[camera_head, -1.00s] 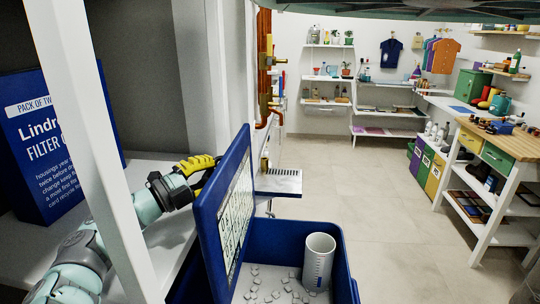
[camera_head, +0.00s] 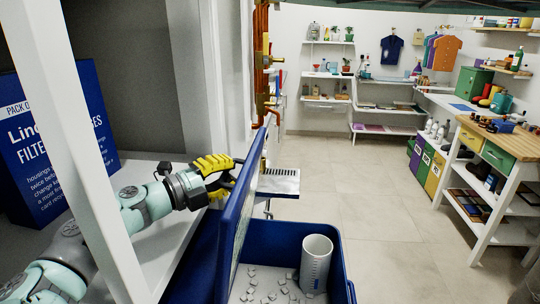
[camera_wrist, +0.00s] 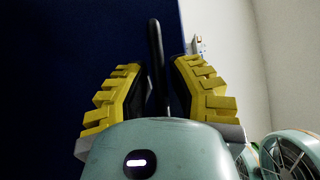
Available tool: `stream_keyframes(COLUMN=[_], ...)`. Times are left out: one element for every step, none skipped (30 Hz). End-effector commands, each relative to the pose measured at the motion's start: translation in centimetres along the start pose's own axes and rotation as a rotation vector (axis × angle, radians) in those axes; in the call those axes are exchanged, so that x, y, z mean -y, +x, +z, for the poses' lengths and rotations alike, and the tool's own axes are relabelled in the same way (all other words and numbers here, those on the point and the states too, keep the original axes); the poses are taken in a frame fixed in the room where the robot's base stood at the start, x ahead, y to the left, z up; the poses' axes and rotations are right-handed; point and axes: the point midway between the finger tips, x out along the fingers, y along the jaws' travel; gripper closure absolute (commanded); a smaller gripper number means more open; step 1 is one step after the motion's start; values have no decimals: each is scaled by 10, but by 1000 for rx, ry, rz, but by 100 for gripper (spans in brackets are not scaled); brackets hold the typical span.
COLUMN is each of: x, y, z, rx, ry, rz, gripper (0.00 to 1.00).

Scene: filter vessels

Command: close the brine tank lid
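The brine tank (camera_head: 340,272) is blue and open at the top, at the bottom middle of the head view. Its blue lid (camera_head: 240,215) stands raised on the left side, nearly edge-on. My gripper (camera_head: 230,176) is at the outer, left side of the lid near its upper part. In the wrist view my gripper (camera_wrist: 159,70) has its yellow fingers apart, with a dark bar (camera_wrist: 155,50) between them and the blue surface of the lid (camera_wrist: 90,50) beyond. Gaps show beside the bar. Whether the fingers touch the lid is unclear.
A white measuring cylinder (camera_head: 316,264) stands inside the tank among pale salt lumps (camera_head: 268,282). A white post (camera_head: 90,150) stands before my arm. A blue filter box (camera_head: 55,150) is at the left. Copper pipes (camera_head: 262,75) run behind the lid.

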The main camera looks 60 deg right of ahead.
Motion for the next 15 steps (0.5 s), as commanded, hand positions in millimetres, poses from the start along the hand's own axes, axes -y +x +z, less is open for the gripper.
stream_keyframes(x=[0, 0, 0, 0, 0, 0, 0, 0, 0, 0, 0, 0, 0, 0, 0], y=[1, 1, 1, 1, 1, 1, 0, 0, 0, 0, 0, 0, 0, 0, -2], z=[-1, -1, -1, -1, -1, 0, 0, 0, 0, 0, 0, 0, 0, 0, 0], rx=[-3, -2, -2, -2, -2, -2, -2, -2, -2, -1, -1, -1, -1, -1, 0], ry=[0, 0, 0, -1, -1, -1, -1, -1, -1, -1, -1, -1, -1, -1, -1], rz=[0, 0, 0, 0, 0, 0, 0, 0, 0, 0, 0, 0, 0, 0, 0], gripper=[77, 74, 70, 67, 64, 60, 59, 59, 59, 59, 59, 59, 59, 59, 59])
